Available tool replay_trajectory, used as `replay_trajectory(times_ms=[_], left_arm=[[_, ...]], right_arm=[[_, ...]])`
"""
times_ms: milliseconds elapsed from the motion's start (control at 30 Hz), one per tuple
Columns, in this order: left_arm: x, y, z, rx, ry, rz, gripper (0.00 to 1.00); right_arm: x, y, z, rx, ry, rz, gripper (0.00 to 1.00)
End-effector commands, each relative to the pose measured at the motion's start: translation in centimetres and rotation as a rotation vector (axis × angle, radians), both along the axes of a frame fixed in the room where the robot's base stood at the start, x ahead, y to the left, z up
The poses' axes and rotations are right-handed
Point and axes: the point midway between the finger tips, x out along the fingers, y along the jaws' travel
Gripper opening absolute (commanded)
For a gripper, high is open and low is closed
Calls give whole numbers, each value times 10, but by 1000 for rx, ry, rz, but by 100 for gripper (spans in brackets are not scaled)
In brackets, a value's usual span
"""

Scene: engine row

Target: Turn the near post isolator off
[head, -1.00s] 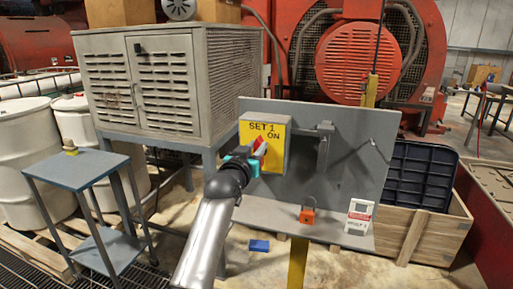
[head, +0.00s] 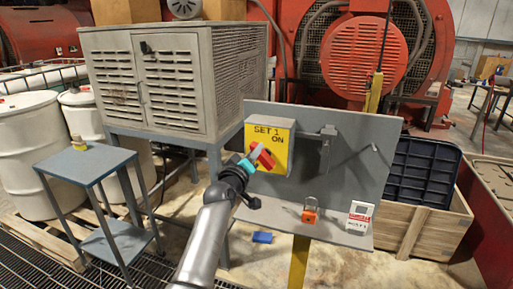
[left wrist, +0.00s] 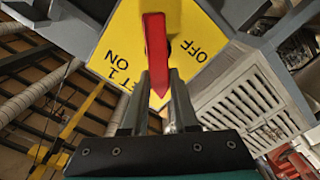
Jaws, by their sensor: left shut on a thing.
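The isolator is a box with a yellow face (head: 284,138) marked "SET 1" and "ON", mounted on a grey panel. Its red handle (head: 263,156) sits low on that face, lying at a slant. My left gripper (head: 253,161) is shut on the handle. In the left wrist view the red handle (left wrist: 156,45) stands between my two grey fingers (left wrist: 157,85), its pointed end toward the wrist. The words "ON" and "OFF" on the yellow face (left wrist: 123,35) lie on either side of it. My right gripper is not in view.
An orange padlock (head: 310,214) and a white tag (head: 360,215) are on the panel's shelf (head: 290,222). A bare hook sticks out at the panel's right. A blue block (head: 262,237) lies on the floor. A small table (head: 85,165) stands left, a louvred cabinet (head: 170,80) behind.

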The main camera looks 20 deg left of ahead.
Motion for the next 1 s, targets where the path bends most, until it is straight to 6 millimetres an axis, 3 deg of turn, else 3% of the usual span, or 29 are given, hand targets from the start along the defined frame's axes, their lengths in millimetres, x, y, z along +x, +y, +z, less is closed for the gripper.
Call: replay_trajectory(times_ms=[600,1000], left_arm=[[0,8,-14,-567,19,2,0],[0,9,-20,-777,25,2,0]], right_arm=[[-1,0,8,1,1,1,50],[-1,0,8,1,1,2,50]])
